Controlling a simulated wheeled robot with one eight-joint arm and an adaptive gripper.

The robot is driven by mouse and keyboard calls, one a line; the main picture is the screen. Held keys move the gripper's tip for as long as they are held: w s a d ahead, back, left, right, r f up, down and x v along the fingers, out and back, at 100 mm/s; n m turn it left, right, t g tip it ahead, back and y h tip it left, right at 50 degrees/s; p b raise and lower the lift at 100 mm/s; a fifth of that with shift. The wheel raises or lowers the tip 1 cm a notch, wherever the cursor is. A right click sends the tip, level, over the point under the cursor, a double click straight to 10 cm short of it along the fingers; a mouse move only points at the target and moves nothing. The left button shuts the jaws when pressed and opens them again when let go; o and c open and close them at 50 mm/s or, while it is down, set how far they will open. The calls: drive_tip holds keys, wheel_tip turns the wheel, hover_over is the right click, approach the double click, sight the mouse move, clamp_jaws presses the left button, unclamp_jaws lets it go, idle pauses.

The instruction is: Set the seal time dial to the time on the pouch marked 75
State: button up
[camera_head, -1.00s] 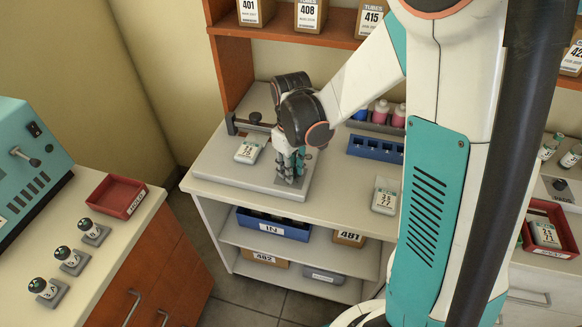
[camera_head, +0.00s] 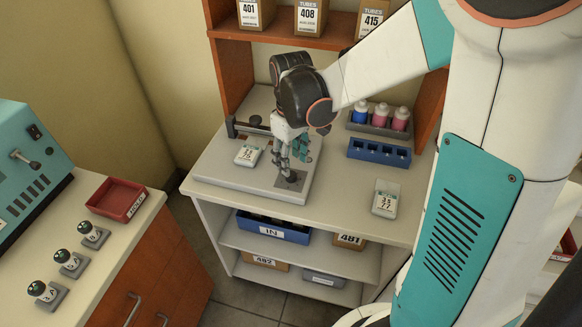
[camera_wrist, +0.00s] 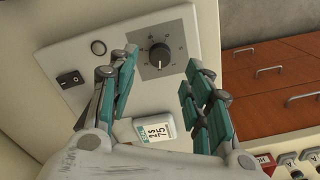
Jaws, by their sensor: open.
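The black seal time dial (camera_wrist: 159,56) sits on a grey square plate with marks around it, on the white sealer (camera_wrist: 205,50). My gripper (camera_wrist: 161,63) is open, with a finger on either side of the dial in the wrist view; I cannot tell whether it touches. In the head view my gripper (camera_head: 288,166) is low over the dial plate (camera_head: 290,181) and partly hides the dial. The pouch marked 75 (camera_wrist: 156,130) lies on the sealer and seems to read 2 s. It also shows in the head view (camera_head: 248,156), left of my gripper.
Another pouch (camera_head: 385,199), which seems marked 77, lies on the counter at right. A blue rack (camera_head: 379,152) and a tray with bottles (camera_head: 379,122) stand behind. A rocker switch (camera_wrist: 72,78) and round button (camera_wrist: 98,47) are left of the dial.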

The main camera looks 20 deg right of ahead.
sight(292, 175)
wheel_tip(292, 175, up, 7)
drive_tip(key=shift+f, duration=0.15)
idle(0.5)
drive_tip(key=s+r+m+t, duration=0.2)
drive_tip(key=s+t, duration=0.1)
drive_tip(key=s, duration=0.4)
drive_tip(key=s+r+m+t, duration=0.3)
drive_tip(key=s+t, duration=0.1)
drive_tip(key=s, duration=0.4)
drive_tip(key=shift+r, duration=0.3)
